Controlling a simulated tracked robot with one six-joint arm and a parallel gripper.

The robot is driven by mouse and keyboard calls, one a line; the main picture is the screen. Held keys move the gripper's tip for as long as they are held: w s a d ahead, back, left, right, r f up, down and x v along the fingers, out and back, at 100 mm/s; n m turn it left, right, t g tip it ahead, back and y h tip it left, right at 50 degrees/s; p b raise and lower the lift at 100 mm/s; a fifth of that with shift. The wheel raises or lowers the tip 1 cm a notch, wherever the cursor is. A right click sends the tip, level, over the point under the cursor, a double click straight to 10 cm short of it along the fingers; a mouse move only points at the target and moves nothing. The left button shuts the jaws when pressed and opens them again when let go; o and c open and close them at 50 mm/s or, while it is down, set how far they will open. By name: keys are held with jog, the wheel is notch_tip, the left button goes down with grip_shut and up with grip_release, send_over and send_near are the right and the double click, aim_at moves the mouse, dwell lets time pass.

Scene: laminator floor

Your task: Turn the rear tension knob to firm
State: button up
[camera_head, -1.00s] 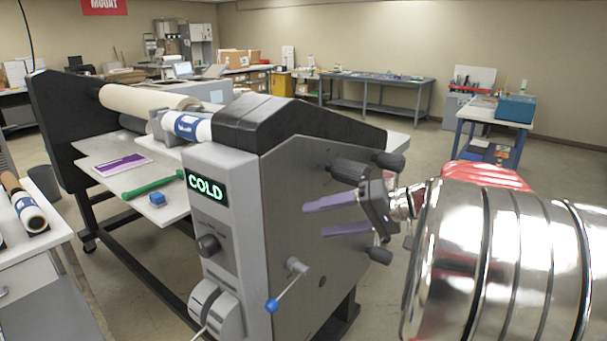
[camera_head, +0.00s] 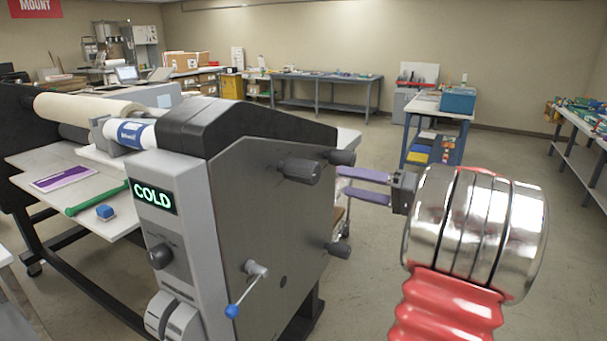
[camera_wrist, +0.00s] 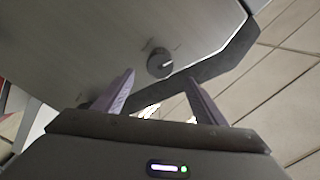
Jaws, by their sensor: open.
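The laminator's grey side panel (camera_head: 255,215) carries two dark knobs near its top, a nearer knob (camera_head: 298,170) and a farther knob (camera_head: 342,157), and a third knob (camera_head: 338,250) low on its far edge. My gripper (camera_head: 341,183) is open and empty, its purple fingers pointing left towards the panel, close by the upper knobs. In the wrist view one round dark knob (camera_wrist: 160,63) with a white pointer line shows just beyond and between the open fingertips (camera_wrist: 160,78). It appears untouched. Which panel knob it is, and its scale wording, I cannot tell.
A blue-tipped crank lever (camera_head: 245,290) sticks out low on the panel. The front column has a lit COLD display (camera_head: 154,197) and a dial (camera_head: 160,256). A blue cart (camera_head: 437,125) stands behind. Open floor lies right of the laminator.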

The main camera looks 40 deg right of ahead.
aim_at(304, 173)
jog(key=x, duration=1.3)
jog(key=shift+w+f, duration=0.1)
jog(key=shift+w, duration=0.15)
jog(key=shift+c, duration=0.6)
jog(key=c, duration=0.9)
jog(key=shift+a, duration=0.2)
jog(key=shift+d, duration=0.1)
